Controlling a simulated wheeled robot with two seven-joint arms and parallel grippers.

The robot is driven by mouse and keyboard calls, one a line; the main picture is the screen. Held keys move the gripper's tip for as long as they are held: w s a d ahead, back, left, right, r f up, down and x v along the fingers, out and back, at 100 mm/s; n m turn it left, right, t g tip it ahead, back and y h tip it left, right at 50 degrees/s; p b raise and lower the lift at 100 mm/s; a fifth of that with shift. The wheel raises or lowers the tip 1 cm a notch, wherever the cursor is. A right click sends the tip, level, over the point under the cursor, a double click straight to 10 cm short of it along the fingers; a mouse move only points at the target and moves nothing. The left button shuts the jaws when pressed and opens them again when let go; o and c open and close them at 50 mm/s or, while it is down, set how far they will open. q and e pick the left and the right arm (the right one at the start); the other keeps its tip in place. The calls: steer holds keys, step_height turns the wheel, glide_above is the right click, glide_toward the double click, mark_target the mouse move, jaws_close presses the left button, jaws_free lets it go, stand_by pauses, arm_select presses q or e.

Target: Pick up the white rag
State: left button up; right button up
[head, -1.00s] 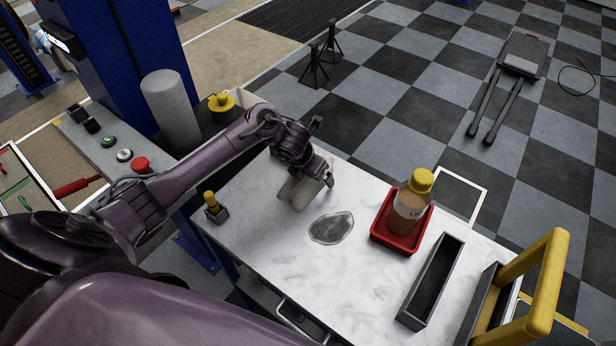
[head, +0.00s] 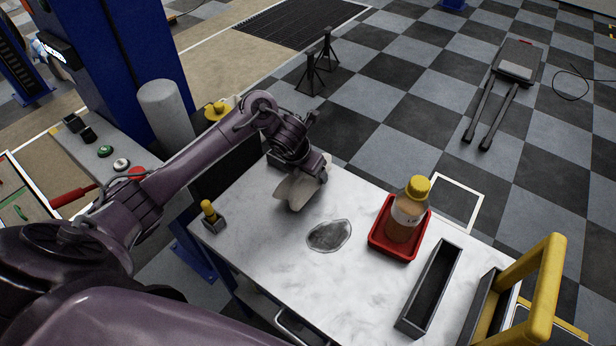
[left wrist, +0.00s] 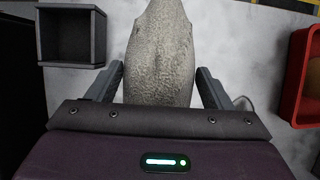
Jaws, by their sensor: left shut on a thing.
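The white rag (head: 293,191), off-white, hangs bunched under my left gripper (head: 308,176) over the back left of the white worktop (head: 285,250). In the left wrist view the rag (left wrist: 158,50) fills the space between the two fingers of the left gripper (left wrist: 160,75), which is shut on it. It stretches away from the jaws to the top edge of that view. I cannot tell whether its lower end touches the worktop. My right gripper is in neither view.
A grey wet-looking patch (head: 329,235) lies front right of the rag. A red tray (head: 378,243) holds a yellow-capped bottle (head: 407,212). A long dark tray (head: 430,290) and yellow-handled carrier (head: 545,290) stand at right. A small yellow-topped item (head: 209,211) is left. The front middle is clear.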

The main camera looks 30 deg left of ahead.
arm_select(q)
step_height(320, 180, up, 6)
steer(key=shift+w+f, duration=0.1)
step_height(320, 180, up, 10)
steer(key=p, duration=0.5)
